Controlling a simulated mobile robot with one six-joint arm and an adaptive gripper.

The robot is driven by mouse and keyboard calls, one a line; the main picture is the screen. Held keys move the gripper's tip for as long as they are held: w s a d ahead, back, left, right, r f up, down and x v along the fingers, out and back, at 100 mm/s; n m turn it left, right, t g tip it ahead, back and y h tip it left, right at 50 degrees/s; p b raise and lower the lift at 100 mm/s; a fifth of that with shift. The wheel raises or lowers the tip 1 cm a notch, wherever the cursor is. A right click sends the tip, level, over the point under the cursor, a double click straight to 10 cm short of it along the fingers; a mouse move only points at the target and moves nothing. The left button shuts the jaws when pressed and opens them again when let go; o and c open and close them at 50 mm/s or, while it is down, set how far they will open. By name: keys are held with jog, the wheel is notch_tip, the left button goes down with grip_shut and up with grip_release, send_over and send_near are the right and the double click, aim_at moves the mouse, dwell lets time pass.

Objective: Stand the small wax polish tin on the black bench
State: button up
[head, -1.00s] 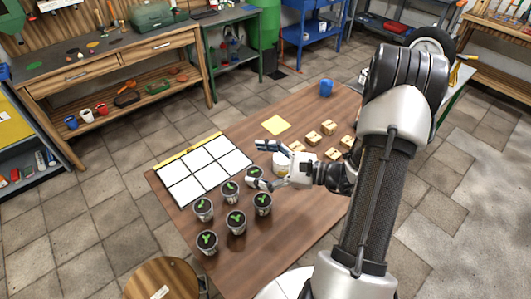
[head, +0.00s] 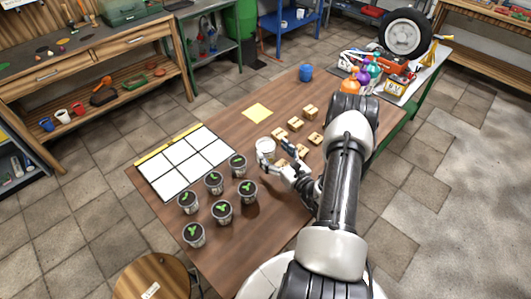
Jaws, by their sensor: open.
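I cannot make out the small wax polish tin for certain. A small white round container (head: 265,147) stands on the brown wooden table, too small to read any label. My gripper (head: 274,151) is open, low over the table at the near side of this container. Its fingers are spread and I cannot tell whether they touch it. Part of the container's lower side is hidden by the gripper. A long bench with a dark top (head: 60,78) and wooden drawers is at the upper left; I cannot tell whether it is the black bench.
A round stool (head: 155,280) stands in front.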

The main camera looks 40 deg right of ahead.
aim_at(268, 146)
jog(key=w, duration=0.3)
jog(key=shift+w+d+b, duration=0.2)
jog(key=shift+w+b, duration=0.1)
jog(key=shift+w, duration=0.1)
jog(key=w, duration=0.1)
jog(key=w+b, duration=0.1)
jog(key=w, duration=0.3)
jog(key=shift+d+f+b, duration=0.25)
jog(key=shift+f+b, duration=0.05)
jog(key=shift+b, duration=0.1)
jog(key=shift+c, duration=0.2)
jog(key=c, duration=1.5)
jog(key=shift+c, duration=0.7)
jog(key=shift+r, duration=0.2)
